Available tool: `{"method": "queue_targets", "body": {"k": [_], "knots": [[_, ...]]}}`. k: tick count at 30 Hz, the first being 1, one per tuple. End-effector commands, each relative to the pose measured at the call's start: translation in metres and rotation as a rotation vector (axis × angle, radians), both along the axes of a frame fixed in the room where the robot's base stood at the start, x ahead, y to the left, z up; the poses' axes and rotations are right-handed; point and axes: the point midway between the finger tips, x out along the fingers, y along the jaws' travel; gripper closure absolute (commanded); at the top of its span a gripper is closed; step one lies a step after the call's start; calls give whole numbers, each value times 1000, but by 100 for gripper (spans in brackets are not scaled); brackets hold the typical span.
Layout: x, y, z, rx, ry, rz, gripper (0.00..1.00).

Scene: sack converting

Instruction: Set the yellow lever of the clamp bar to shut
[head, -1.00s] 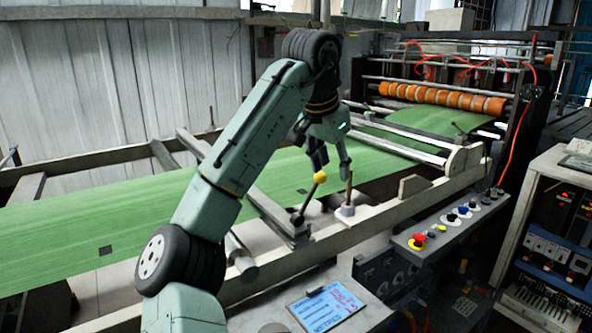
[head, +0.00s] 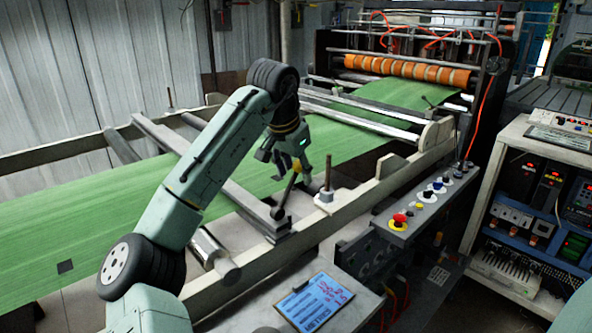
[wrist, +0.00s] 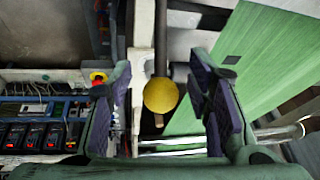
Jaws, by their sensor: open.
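The lever is a dark rod with a yellow knob (head: 297,167), standing up at a slant from the near end of the grey clamp bar (head: 205,170). The clamp bar lies across the green web. My gripper (head: 284,160) is open at the knob, and its fingers partly hide it in the head view. In the wrist view the yellow knob (wrist: 162,96) shows between the two spread fingers (wrist: 160,105), with a gap on each side. The rod runs up behind it in that view.
An upright metal post on a pale base (head: 325,194) stands on the frame just right of the lever. The control panel with a red button (head: 399,220) is nearer and to the right. A blue clipboard (head: 314,302) lies in front.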

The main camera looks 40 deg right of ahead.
Motion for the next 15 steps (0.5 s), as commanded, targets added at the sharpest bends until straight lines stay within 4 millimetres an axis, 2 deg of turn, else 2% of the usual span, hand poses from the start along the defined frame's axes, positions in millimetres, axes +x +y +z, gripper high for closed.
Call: {"method": "queue_targets", "body": {"k": [6,14,15], "knots": [[3,-5,-14,0,1,0,54],[3,-6,-15,-1,0,0,54],[3,-6,-15,-1,0,0,57]]}}
